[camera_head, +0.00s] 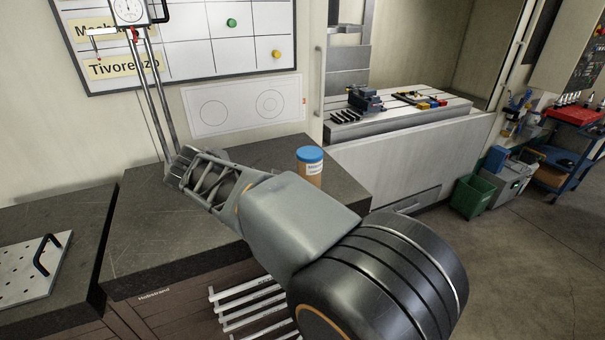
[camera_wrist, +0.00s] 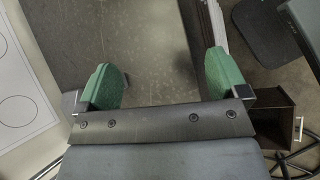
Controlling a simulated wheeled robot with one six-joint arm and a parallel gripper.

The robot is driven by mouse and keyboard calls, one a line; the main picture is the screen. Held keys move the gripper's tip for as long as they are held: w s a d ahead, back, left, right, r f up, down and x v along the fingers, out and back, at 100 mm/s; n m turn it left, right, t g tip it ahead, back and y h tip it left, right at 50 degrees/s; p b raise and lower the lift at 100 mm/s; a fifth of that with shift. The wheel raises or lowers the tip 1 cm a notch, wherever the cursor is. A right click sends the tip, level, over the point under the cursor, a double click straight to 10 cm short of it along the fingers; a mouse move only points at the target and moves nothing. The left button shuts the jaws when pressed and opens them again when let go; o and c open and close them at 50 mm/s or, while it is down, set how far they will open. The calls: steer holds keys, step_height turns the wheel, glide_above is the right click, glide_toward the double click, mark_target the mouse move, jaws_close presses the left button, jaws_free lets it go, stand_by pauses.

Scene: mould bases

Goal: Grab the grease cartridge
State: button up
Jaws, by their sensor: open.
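An amber cylinder with a blue lid and a white label (camera_head: 311,170), which looks like the grease cartridge, stands upright on the dark stone bench top (camera_head: 150,225). It is near the back right part of the bench in the head view, partly hidden low down by my arm. My gripper (camera_head: 178,165) is to its left in the head view, apart from it, over the bench. In the wrist view my gripper (camera_wrist: 164,80) has its two green finger pads spread wide, with only the dark bench surface between them. The cylinder is not visible in the wrist view.
A height gauge (camera_head: 150,75) stands behind my gripper. A perforated plate with a black handle (camera_head: 35,265) lies at the left. A whiteboard (camera_head: 190,35) and a drawing sheet (camera_head: 240,105) are on the wall. A machine table with parts (camera_head: 400,115) is beyond the bench.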

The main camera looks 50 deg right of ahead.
mark_target(305, 153)
steer(key=shift+o, duration=0.6)
steer(key=w+d+r+n+g+h, duration=0.2)
steer(key=w+d+r+n+h, duration=0.1)
steer(key=r, duration=0.5)
steer(key=d+n+h, duration=0.1)
steer(key=d+h, duration=0.1)
steer(key=d, duration=0.1)
steer(key=shift+w+d+n+g, duration=0.3)
steer(key=shift+w+g, duration=0.1)
steer(key=shift+h, duration=0.3)
steer(key=x, duration=0.4)
steer(key=r+x, duration=0.1)
steer(key=x, duration=0.1)
steer(key=shift+d+f, duration=0.1)
steer(key=shift+d, duration=0.4)
steer(key=shift+p+x, duration=0.55)
steer(key=shift+x, duration=2.75)
steer(key=shift+s, duration=0.1)
steer(key=c, duration=1.5)
steer(key=shift+c, duration=0.6)
